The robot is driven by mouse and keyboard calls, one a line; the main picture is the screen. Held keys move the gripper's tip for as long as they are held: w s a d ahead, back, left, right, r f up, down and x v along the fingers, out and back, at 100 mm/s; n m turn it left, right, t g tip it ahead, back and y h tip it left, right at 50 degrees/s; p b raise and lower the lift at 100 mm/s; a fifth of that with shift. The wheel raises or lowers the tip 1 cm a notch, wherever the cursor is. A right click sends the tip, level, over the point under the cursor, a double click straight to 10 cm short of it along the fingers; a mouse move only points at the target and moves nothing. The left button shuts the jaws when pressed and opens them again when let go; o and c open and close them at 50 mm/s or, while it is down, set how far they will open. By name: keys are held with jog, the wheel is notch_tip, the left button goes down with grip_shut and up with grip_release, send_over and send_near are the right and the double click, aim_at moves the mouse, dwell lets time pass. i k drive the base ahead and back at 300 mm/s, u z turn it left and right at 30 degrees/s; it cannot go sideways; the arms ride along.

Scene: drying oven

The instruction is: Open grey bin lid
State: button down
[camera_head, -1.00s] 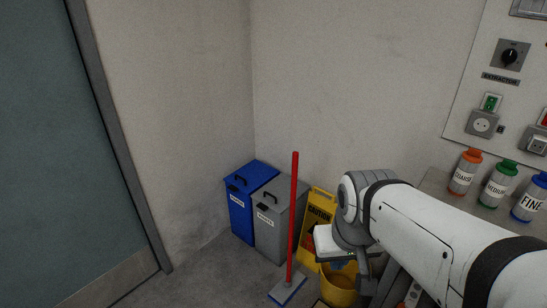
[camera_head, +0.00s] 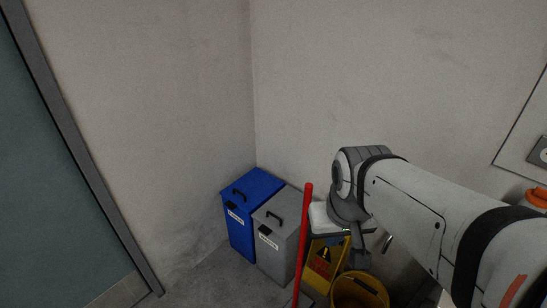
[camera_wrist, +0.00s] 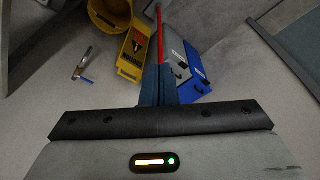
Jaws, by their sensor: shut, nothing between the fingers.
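The grey bin (camera_head: 276,252) stands on the floor near the room corner. Its grey lid (camera_head: 290,204) is closed and has a dark handle (camera_head: 274,217) on top. In the wrist view the grey bin (camera_wrist: 171,46) shows partly, between the red pole and the blue bin. My gripper (camera_head: 360,262) is to the right of the grey bin, over the yellow sign and bucket area, apart from the lid. In the wrist view my gripper (camera_wrist: 158,70) has its fingers together, empty, and covers part of the bin.
A blue bin (camera_head: 240,229) stands directly left of the grey one. A red mop pole (camera_head: 303,240) stands in front of its right side. A yellow caution sign (camera_head: 322,262) and yellow bucket (camera_head: 358,290) are to the right. Open floor lies front left.

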aim_at(281, 214)
jog(key=k, duration=0.5)
jog(key=z, duration=2.05)
jog(key=k, duration=1.25)
jog(key=u, duration=1.55)
jog(key=i, duration=1.6)
jog(key=u, duration=0.05)
